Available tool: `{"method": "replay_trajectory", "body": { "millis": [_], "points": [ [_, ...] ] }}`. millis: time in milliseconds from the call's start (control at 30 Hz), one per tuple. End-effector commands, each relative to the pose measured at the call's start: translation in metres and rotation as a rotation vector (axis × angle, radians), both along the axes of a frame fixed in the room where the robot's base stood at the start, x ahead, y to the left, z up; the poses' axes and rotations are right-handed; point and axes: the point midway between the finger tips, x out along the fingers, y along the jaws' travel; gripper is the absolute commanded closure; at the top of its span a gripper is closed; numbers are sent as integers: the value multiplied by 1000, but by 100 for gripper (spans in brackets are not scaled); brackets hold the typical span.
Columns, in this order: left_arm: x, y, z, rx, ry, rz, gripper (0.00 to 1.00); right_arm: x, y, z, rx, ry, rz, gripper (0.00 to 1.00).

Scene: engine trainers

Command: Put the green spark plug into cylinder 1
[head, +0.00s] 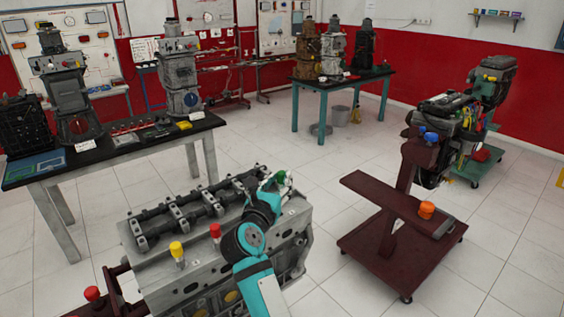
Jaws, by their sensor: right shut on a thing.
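The engine block (184,290) stands in the foreground, with a dark shaft assembly along its top. A yellow-topped spark plug (176,250) and a red-topped one (215,232) stand upright on its near side. My right gripper (283,180) is over the far right end of the block, shut on the green spark plug (281,175). Only the green part of that plug shows; its lower end is hidden. I cannot tell whether it touches the block. My right arm covers part of the block's right side. Cylinder 1 cannot be told apart. My left gripper is not in view.
A dark red wheeled stand (385,255) with an orange knob (426,209) carries an engine on the right. A black-topped table (112,148) with engine parts stands at left, a teal-legged table (340,78) at the back. Tiled floor is open between them.

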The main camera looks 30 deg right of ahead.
Motion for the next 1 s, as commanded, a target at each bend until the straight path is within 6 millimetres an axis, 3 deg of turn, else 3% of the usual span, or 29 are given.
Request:
{"method": "replay_trajectory", "body": {
  "millis": [267, 733, 1000],
  "points": [
    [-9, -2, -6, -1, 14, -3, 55, 3, 0, -6, -1, 1, -6, 100],
    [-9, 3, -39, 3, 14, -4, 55, 3, 1, -47, 1, -1, -5, 100],
    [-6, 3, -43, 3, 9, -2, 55, 2, 0, -52, 0, -1, -5, 100]
  ]
}}
